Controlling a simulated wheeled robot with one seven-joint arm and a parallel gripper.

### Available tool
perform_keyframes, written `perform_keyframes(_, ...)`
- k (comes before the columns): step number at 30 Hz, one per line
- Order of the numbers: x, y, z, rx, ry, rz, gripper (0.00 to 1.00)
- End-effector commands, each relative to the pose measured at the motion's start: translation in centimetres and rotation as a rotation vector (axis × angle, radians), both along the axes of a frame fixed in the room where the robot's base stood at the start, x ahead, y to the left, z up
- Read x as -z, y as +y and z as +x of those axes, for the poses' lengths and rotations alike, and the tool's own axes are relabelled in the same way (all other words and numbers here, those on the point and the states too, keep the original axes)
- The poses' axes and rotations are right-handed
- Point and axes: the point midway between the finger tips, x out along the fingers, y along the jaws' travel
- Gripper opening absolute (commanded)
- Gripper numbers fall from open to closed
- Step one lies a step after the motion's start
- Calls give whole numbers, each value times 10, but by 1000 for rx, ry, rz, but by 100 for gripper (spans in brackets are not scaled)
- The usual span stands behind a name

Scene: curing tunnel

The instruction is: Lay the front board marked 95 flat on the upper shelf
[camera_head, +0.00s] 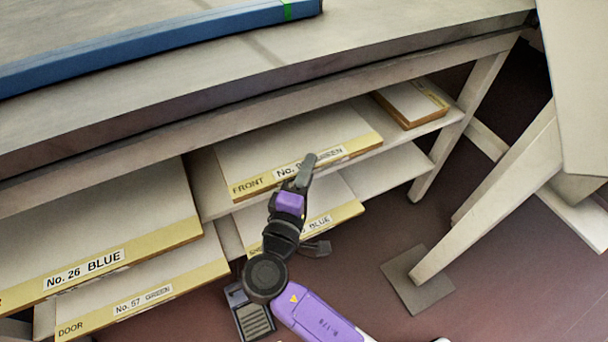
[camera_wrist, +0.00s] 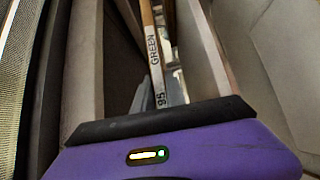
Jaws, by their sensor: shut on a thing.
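The front board marked 95 (camera_head: 290,140) is a pale panel with a yellow front edge reading FRONT. In the head view my gripper (camera_head: 306,172) covers part of the number. My gripper is shut on the board's front edge, one dark finger on top. The lower finger's contact is hidden. In the wrist view the label on the board's edge (camera_wrist: 155,50) reads 95 GREEN, right in front of the gripper (camera_wrist: 160,108).
A smaller board (camera_head: 408,100) lies at the right end of the upper shelf. A BLUE board (camera_head: 335,205) is on the shelf below. The table leg (camera_head: 480,105) and a slanted support (camera_head: 490,215) are right.

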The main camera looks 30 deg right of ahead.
Motion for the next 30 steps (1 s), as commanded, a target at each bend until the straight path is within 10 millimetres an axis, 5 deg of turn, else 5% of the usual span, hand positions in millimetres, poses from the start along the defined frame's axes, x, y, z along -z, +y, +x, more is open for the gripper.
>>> perform_keyframes(3,24,1,0,-2,-1,-1,0)
perform_keyframes(18,71,1,0,-2,-2,1,0)
perform_keyframes(30,76,0,0,-1,-4,1,0)
